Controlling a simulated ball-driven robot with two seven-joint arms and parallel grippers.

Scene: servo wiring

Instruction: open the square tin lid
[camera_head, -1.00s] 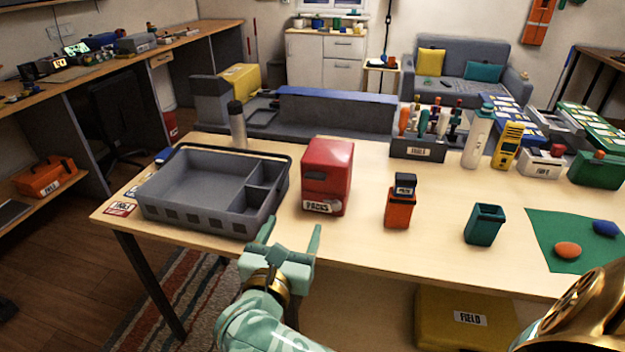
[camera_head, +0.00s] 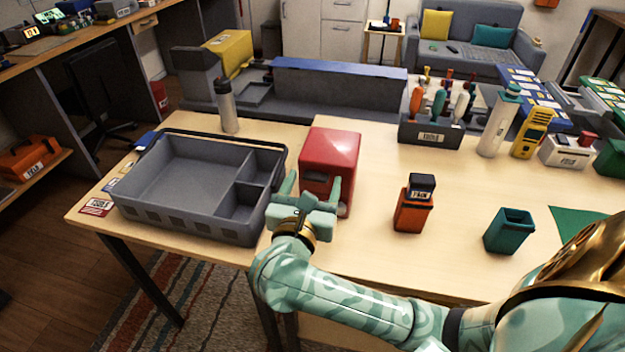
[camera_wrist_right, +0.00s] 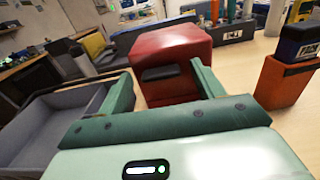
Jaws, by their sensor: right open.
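The square tin is a red box with rounded edges (camera_head: 330,150), upright on the table right of the grey tray. Its lid looks closed; I cannot make out a clear seam. A dark tab (camera_wrist_right: 160,73) sits on its front face in the right wrist view. My right gripper (camera_head: 313,184) is open and empty, close in front of the tin, with its fingers pointing at the front face. In the right wrist view the fingers (camera_wrist_right: 162,82) stand to either side of the tab. Contact cannot be told. The gripper hides the tin's lower front. My left gripper is not in view.
A grey divided tray (camera_head: 180,212) stands close on the left. An orange container with a dark top (camera_head: 412,208) and a teal open bin (camera_head: 508,232) stand to the right. A tool rack (camera_head: 430,133) and a bottle (camera_head: 227,108) stand behind. The table between tin and orange container is clear.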

